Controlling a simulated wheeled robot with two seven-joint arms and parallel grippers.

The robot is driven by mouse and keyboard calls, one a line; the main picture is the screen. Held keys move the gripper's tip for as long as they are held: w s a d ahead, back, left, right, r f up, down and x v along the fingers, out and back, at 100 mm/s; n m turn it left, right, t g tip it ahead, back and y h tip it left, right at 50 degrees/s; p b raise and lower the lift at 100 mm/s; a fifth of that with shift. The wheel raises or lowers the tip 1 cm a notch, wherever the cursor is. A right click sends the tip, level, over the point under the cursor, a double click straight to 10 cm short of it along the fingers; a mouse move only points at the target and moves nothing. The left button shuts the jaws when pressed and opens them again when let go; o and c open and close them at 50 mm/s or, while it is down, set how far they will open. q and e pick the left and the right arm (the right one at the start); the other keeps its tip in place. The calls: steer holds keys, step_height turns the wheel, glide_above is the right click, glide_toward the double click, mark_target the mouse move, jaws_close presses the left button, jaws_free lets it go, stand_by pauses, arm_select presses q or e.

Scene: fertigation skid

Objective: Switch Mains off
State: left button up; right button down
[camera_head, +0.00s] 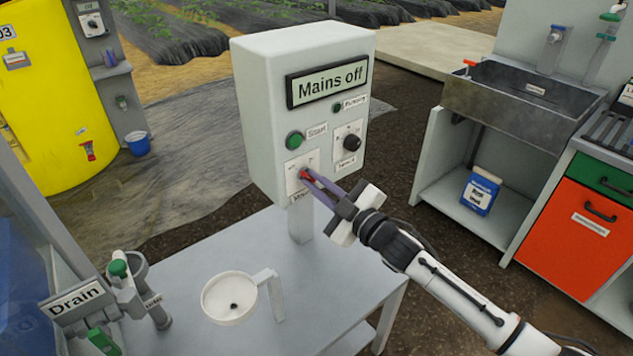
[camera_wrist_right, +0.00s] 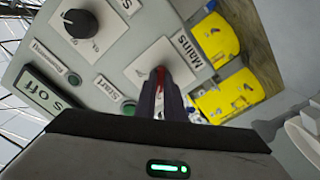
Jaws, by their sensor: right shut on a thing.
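The control box (camera_head: 262,100) is a pale grey cabinet standing on a post at the table. Its display (camera_head: 327,84) reads "Mains off". The red Mains switch (camera_head: 304,174) sits on a white plate at the lower left of the box's front. In the right wrist view the red switch (camera_wrist_right: 161,78) shows between the fingertips, beside the "MAINS" label (camera_wrist_right: 182,48). My right gripper (camera_head: 309,179) reaches in from the lower right and is shut on the switch. The fingers hide part of it. My left gripper is not in view.
A green Start button (camera_head: 295,140) and a black knob (camera_head: 352,142) sit close above and right of the switch. A Drain valve (camera_head: 118,268) is at the left. A sink (camera_head: 535,92) is at the right.

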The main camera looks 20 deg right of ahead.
steer(key=shift+n, duration=0.4)
steer(key=c, duration=1.8)
jaws_free()
steer(key=shift+c, duration=0.2)
steer(key=v, duration=1)
steer(key=shift+s+b, duration=0.15)
steer(key=shift+b, duration=0.2)
steer(key=s+a+f+m+g+h, duration=0.1)
steer(key=s+a+f+m+g, duration=0.1)
steer(key=s+f, duration=0.6)
steer(key=s+a+f+m+g+h, duration=0.1)
steer(key=s+a+f+m+g, duration=0.1)
steer(key=s+f+m, duration=0.3)
steer(key=s+a+f+m+g+h, duration=0.1)
steer(key=s+f+m+g, duration=0.3)
steer(key=s+f, duration=0.8)
step_height(320, 180, down, 2)
steer(key=shift+a+f+h, duration=0.15)
steer(key=shift+a+h, duration=0.25)
